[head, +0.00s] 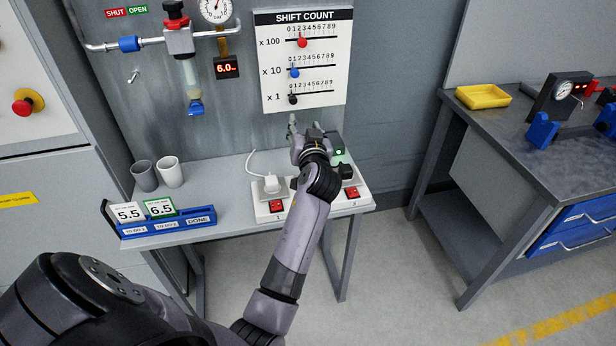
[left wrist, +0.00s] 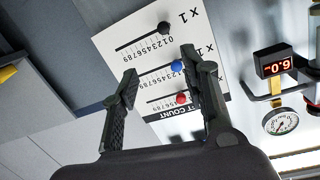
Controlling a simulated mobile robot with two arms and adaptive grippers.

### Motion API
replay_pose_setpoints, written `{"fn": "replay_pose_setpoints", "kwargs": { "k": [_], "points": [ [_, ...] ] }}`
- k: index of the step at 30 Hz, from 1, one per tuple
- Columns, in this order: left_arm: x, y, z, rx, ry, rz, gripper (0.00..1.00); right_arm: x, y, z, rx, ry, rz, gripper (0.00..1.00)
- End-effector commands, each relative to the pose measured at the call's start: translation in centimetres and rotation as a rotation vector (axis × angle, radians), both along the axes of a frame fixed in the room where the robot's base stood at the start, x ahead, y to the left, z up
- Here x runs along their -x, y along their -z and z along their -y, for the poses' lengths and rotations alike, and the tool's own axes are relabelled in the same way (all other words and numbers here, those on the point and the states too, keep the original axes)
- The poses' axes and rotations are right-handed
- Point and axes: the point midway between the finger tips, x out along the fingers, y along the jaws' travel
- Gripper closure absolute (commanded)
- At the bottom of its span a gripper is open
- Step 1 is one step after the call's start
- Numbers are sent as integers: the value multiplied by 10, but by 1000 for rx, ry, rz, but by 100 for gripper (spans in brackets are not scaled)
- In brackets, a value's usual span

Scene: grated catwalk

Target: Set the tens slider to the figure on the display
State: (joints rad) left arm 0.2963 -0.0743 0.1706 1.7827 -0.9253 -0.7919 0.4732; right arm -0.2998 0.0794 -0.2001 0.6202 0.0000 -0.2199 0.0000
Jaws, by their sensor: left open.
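The white SHIFT COUNT board (head: 337,62) on the wall has three slider rows. The tens slider's blue knob (head: 294,73) is at the low, left end of the x 10 row, around 0. The red knob (head: 302,42) is on the x 100 row, the black knob (head: 292,99) on x 1. A dark display (head: 227,67) left of the board reads 6.0 in red. My left gripper (head: 304,127) is open and empty, just below the board. In the left wrist view the blue knob (left wrist: 177,66) appears beside one fingertip of the gripper (left wrist: 160,68); contact cannot be told.
Below are a bench with two grey cups (head: 157,174), a blue card holder (head: 168,224) with 5.5 and 6.5 cards, and a socket strip (head: 262,212) with plugs and red switches. A gauge (head: 215,9) and piping are left of the board. A second bench (head: 520,150) stands right.

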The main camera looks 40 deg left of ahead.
Motion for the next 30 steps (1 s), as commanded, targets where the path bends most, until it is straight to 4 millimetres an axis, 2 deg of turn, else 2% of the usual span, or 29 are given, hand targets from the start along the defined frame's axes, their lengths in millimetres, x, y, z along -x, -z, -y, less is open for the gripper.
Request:
{"fn": "replay_pose_setpoints", "kwargs": {
  "k": [9,15,21,30],
  "points": [
    [17,59,18,43,61,-129,59,0,1,1,1,0,-1,50],
    [29,90,28,69,96,-199,59,0,2,1,0,0,-1,50],
    [36,107,34,83,116,-241,59,0,2,0,0,0,-1,50],
    [38,111,36,88,122,-250,59,0,2,0,0,0,-1,50]
  ]
}}
